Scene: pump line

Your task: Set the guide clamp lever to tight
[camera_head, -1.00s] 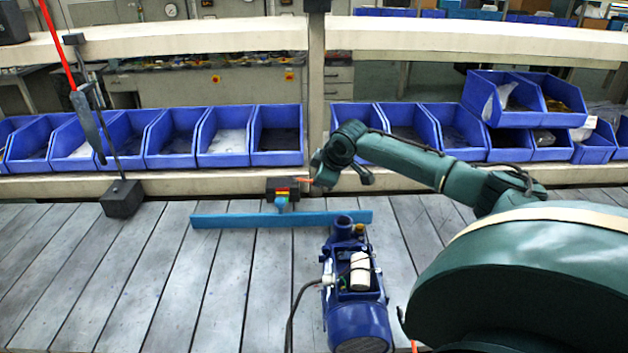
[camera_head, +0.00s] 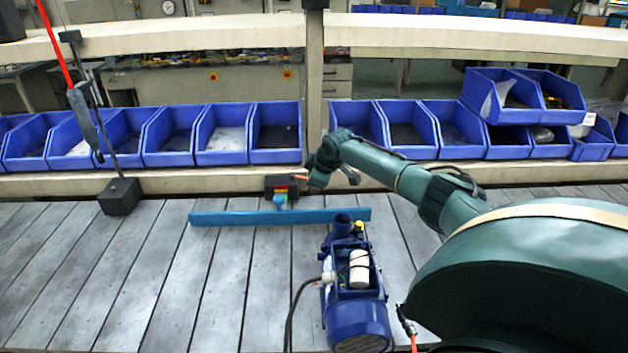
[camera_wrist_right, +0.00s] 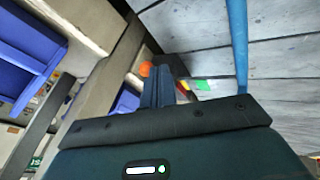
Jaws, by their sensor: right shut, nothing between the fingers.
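The guide clamp (camera_head: 270,187) is a small dark block at the back of the slatted bench, behind the long blue guide rail (camera_head: 235,218). It carries a red, yellow and green marking, also visible in the right wrist view (camera_wrist_right: 203,85). A small orange piece (camera_head: 301,178), apparently the lever's end, shows beside the block and in the right wrist view (camera_wrist_right: 145,69). My right gripper (camera_head: 313,182) is at the clamp's right side, close to the orange piece. Its fingers (camera_wrist_right: 158,88) are shut and empty; contact cannot be told. The lever's setting is largely hidden. My left gripper is not in view.
A blue pump (camera_head: 355,310) with a cable stands in front of the rail. Blue bins (camera_head: 225,135) line the shelf behind. A dark block with a stand (camera_head: 120,196) and a red hanging cord are at left.

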